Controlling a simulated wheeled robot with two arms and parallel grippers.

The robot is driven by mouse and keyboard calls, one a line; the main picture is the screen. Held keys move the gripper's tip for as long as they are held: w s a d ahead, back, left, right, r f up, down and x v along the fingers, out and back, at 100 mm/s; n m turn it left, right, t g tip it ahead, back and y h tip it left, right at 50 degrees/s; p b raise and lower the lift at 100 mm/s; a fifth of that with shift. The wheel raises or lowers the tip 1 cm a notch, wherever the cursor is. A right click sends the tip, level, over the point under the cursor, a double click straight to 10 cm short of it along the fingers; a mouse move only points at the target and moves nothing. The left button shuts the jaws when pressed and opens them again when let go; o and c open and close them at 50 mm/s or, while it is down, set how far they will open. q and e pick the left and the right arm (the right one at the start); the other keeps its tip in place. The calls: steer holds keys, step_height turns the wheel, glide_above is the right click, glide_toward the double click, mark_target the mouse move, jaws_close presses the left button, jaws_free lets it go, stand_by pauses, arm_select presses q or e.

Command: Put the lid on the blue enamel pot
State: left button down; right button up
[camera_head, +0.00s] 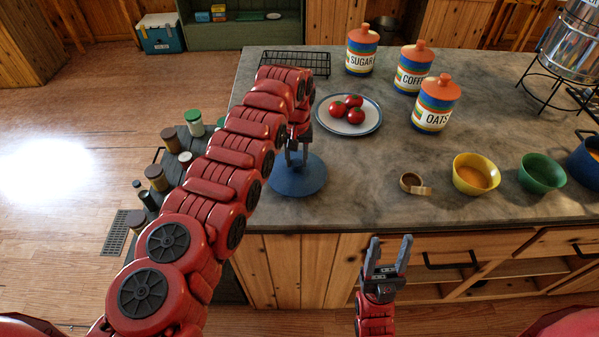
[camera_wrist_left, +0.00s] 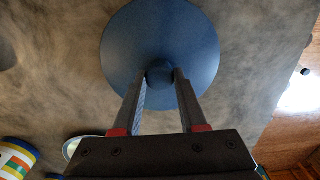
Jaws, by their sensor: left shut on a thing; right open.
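The round blue lid (camera_head: 300,183) is at the counter's left front, under my left gripper (camera_head: 296,160). My left gripper is shut on the lid's knob. In the left wrist view the lid (camera_wrist_left: 160,32) lies flat-on beyond the fingers, with its knob (camera_wrist_left: 160,74) between the fingertips. I cannot tell whether the lid touches the counter. The blue enamel pot (camera_head: 583,160) is at the far right edge of the head view, partly cut off, with something orange inside. My right gripper (camera_head: 388,252) is open and empty in front of the counter.
On the grey counter (camera_head: 360,200) are a plate (camera_head: 370,122) with tomatoes, a tape-like ring (camera_head: 411,184), a yellow bowl (camera_head: 476,174), a green bowl (camera_head: 541,173), and canisters (camera_head: 436,104). A black wire rack (camera_head: 295,62) and a metal dispenser on a stand (camera_head: 571,45) are further back.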

arm_select(q)
steer(key=shift+r, duration=0.2)
steer(key=shift+r+p, duration=0.3)
steer(key=shift+r, duration=1.3)
steer(key=shift+a, duration=0.1)
